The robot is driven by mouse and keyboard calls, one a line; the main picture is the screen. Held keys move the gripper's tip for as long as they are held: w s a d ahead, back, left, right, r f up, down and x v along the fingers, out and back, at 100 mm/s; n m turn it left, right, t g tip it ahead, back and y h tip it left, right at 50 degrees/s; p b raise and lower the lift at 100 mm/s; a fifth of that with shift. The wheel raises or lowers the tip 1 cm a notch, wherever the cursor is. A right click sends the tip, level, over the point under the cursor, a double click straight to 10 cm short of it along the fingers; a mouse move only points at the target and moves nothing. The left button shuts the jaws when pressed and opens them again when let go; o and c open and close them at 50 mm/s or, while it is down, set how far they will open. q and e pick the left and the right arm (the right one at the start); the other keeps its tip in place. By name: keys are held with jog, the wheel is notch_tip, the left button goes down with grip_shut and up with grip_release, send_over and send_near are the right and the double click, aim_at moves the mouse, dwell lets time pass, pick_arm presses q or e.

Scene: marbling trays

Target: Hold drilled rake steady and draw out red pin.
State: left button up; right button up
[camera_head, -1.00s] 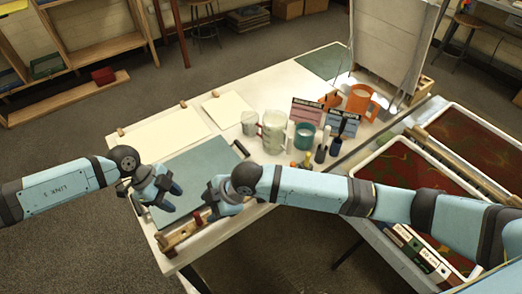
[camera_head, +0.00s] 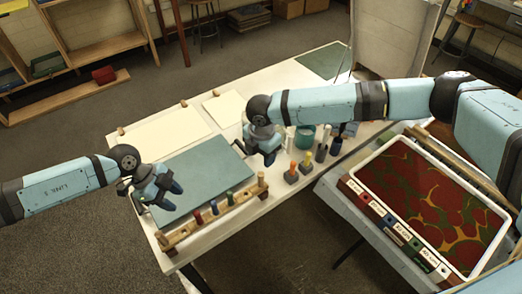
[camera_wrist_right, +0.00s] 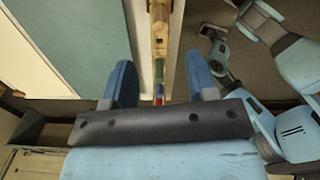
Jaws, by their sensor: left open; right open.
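The drilled rake (camera_head: 178,236) is a wooden bar along the table's front edge; it shows end-on in the right wrist view (camera_wrist_right: 160,22). The red pin (camera_head: 198,217) stands in it, beside a blue pin (camera_head: 213,207) and a green pin (camera_head: 229,198). In the right wrist view the pins are small and partly hidden between the fingers. My left gripper (camera_head: 172,197) is open over the mat, just behind the rake's left part, apart from the red pin. My right gripper (camera_head: 266,155) is open and empty, behind the rake's right end; its fingers show in the wrist view (camera_wrist_right: 164,85).
A blue-green mat (camera_head: 200,168) lies behind the rake. Small bottles (camera_head: 306,163) and a teal cup (camera_head: 304,136) stand right of my right gripper. A tray (camera_head: 425,200) of red and green marbling is at the right. The floor in front is clear.

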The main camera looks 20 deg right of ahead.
aim_at(262, 178)
notch_tip(262, 178, down, 12)
jog(key=shift+f, duration=0.1)
jog(key=shift+c, duration=0.3)
grip_shut()
dwell(0.3)
dwell(0.7)
